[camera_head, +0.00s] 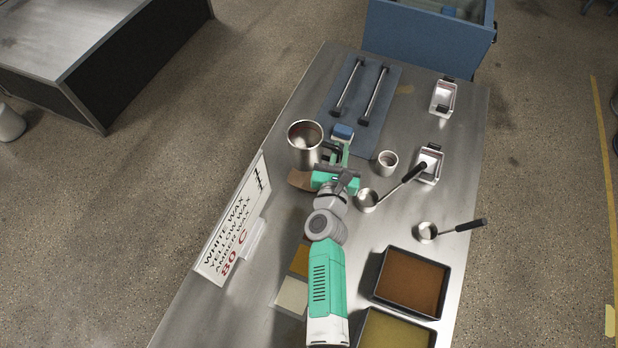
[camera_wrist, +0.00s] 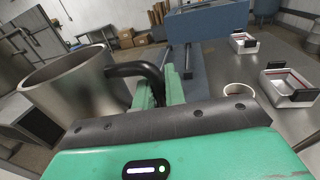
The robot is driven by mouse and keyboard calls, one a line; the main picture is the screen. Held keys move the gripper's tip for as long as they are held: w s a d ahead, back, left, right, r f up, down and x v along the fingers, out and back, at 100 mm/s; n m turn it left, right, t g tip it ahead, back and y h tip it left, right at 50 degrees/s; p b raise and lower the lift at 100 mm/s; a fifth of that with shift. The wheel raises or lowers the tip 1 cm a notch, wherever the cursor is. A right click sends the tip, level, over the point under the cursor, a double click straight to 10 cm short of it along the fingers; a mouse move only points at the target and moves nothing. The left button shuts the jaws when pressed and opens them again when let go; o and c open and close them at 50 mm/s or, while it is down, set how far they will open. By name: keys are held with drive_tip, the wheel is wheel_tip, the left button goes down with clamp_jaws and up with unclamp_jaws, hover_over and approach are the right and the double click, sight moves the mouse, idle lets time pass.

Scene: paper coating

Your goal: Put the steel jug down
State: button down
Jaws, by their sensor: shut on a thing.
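The steel jug (camera_head: 305,150) is a shiny, open-topped cylinder near the left edge of the steel table, in the head view. In the wrist view the steel jug (camera_wrist: 75,95) fills the left side, with its black handle (camera_wrist: 140,70) reaching to the fingers. My gripper (camera_head: 338,150) is shut on the jug's handle, to the right of the jug's body. In the wrist view my gripper (camera_wrist: 160,88) shows green fingers at the handle. The jug looks roughly upright in the head view. Its base is partly hidden, so I cannot tell whether it touches the table.
A blue mat (camera_head: 340,117) with two bars lies behind. A small cup (camera_head: 387,162), two ladles (camera_head: 368,200) (camera_head: 426,232) and white trays (camera_head: 443,98) stand to the right. A sign (camera_head: 232,220) stands at the left edge. Wax pans (camera_head: 412,282) are in front.

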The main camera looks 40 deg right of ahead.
wheel_tip(320, 180, down, 10)
drive_tip(key=b, duration=0.5)
drive_tip(key=shift+r+b, duration=0.15)
drive_tip(key=shift+b, duration=0.15)
drive_tip(key=shift+f, duration=0.25)
drive_tip(key=c, duration=1.5)
unclamp_jaws()
drive_tip(key=shift+o, duration=0.2)
drive_tip(key=shift+r, duration=0.1)
